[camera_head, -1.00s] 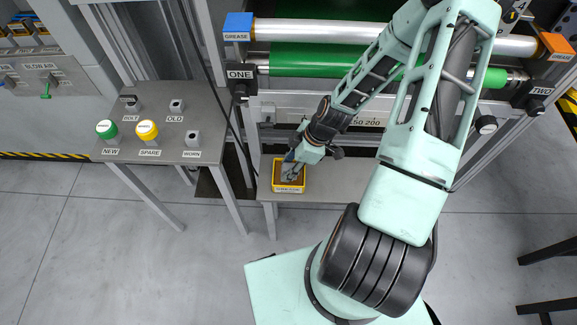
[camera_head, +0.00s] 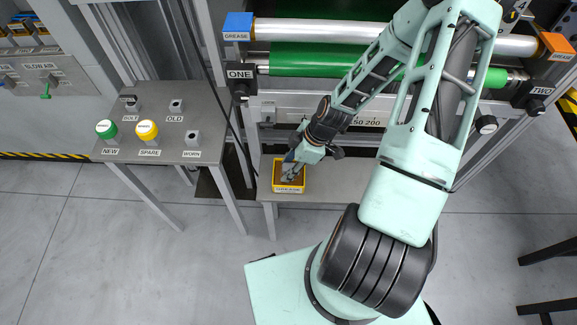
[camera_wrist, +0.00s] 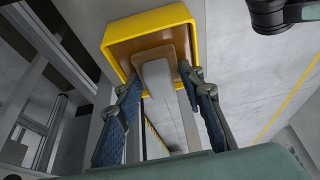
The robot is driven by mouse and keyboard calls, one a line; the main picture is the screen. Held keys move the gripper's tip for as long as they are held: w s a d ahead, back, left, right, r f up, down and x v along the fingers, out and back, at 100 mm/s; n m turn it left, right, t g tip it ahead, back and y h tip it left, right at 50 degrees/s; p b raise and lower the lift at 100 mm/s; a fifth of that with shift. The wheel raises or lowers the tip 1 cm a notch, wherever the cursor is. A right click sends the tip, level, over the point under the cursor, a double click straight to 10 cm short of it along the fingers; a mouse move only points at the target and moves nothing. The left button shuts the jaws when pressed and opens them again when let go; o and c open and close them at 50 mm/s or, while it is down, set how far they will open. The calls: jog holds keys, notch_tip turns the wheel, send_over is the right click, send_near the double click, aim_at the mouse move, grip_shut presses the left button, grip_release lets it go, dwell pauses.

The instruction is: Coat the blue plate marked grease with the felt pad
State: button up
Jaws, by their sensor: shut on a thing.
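The blue plate (camera_head: 238,24), marked GREASE, sits at the left end of the upper silver roller. My gripper (camera_head: 291,172) is down at the yellow tray (camera_head: 289,189), on the shelf below the rollers. In the wrist view, my gripper (camera_wrist: 170,108) has its fingers on either side of the pale grey handle of the felt pad (camera_wrist: 157,76). The pad lies in or just over the tray (camera_wrist: 150,20), which has a brown inside. The fingers are shut on the handle. The pad's underside is hidden.
An orange plate (camera_head: 558,44), also marked GREASE, is at the roller's right end. The green roller (camera_head: 320,60) lies below the silver one. At left, a grey table (camera_head: 170,127) holds a green knob, a yellow knob and small posts. A dark cable hangs between table and machine.

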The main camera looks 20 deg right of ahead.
aim_at(289, 166)
jog(key=shift+r+p, duration=2.6)
jog(key=shift+r, duration=0.9)
